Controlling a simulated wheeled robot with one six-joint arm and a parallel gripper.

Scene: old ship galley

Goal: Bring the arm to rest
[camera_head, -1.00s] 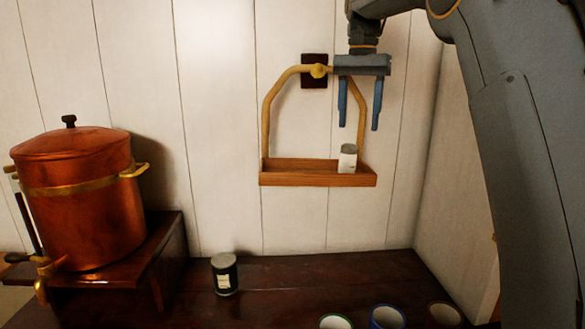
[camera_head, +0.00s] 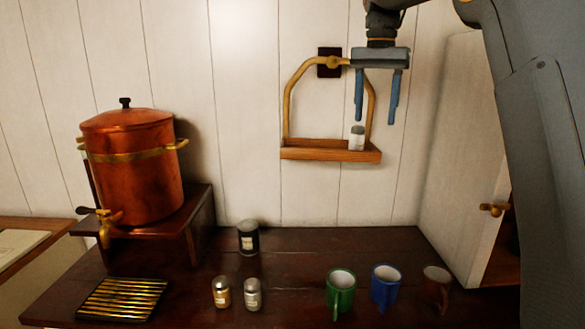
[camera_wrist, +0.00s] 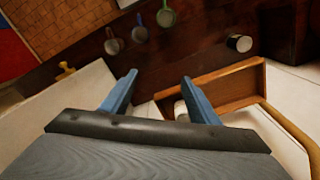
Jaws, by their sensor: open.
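My gripper (camera_head: 376,97) hangs fingers-down in the head view, in front of the white wall at the upper right. Its two blue fingers are apart with nothing between them. A small hanging wooden shelf (camera_head: 310,154) with a curved yellow frame is on the wall, just below and behind the fingers. A white jar (camera_head: 357,138) stands at the shelf's right end, below the fingers. In the wrist view the blue fingers (camera_wrist: 155,92) are spread and empty, with the shelf (camera_wrist: 215,90) beside them at the right.
A copper urn (camera_head: 138,165) stands on a raised stand at the left. Green (camera_head: 341,291), blue (camera_head: 385,284) and brown (camera_head: 436,287) mugs stand front right on the dark counter. A black jar (camera_head: 248,238) and two small shakers (camera_head: 221,291) (camera_head: 253,294) stand left of them. A slatted tray (camera_head: 124,298) lies at the left.

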